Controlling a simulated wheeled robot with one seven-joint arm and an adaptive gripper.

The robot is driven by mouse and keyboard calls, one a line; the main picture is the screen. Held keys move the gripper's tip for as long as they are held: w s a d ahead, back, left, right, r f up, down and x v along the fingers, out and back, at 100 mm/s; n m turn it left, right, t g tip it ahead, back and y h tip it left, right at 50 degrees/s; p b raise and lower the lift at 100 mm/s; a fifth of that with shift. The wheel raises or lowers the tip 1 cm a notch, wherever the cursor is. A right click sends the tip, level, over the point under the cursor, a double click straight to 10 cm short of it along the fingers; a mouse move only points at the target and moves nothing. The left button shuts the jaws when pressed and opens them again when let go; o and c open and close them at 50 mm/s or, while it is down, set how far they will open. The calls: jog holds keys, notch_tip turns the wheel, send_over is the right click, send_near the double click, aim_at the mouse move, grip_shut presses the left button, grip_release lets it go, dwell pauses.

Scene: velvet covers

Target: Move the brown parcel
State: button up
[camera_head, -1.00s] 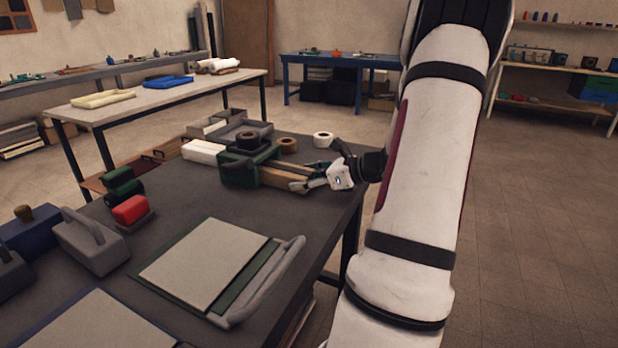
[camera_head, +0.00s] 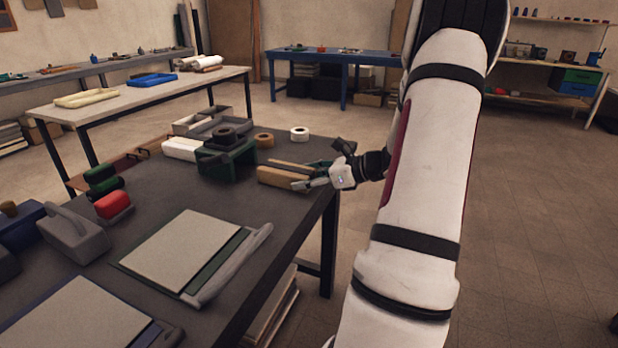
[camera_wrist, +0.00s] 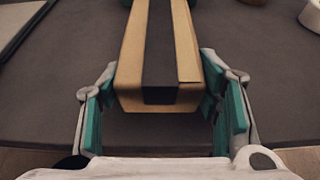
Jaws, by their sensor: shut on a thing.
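The brown parcel (camera_head: 282,178) is a long box with a dark band along its top. It lies at or just above the dark table's right side, beside the green tape dispenser with a gap between them. My gripper (camera_head: 312,181) is at the parcel's right end, its fingers on either side. In the wrist view the parcel (camera_wrist: 134,68) points away from my gripper (camera_wrist: 162,110), between the teal finger pads, which are closed on its near end. I cannot tell whether its underside touches the table.
The green dispenser (camera_head: 228,160) stands left of the parcel. A brown roll (camera_head: 264,140) and a white roll (camera_head: 299,134) lie behind it. A cutting board (camera_head: 190,250) lies in front. The dark table (camera_head: 250,222) is bare between board and parcel; its right edge is close to my gripper.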

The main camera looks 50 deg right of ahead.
jog(key=shift+f, duration=0.1)
jog(key=o, duration=1.5)
jog(key=v, duration=1.2)
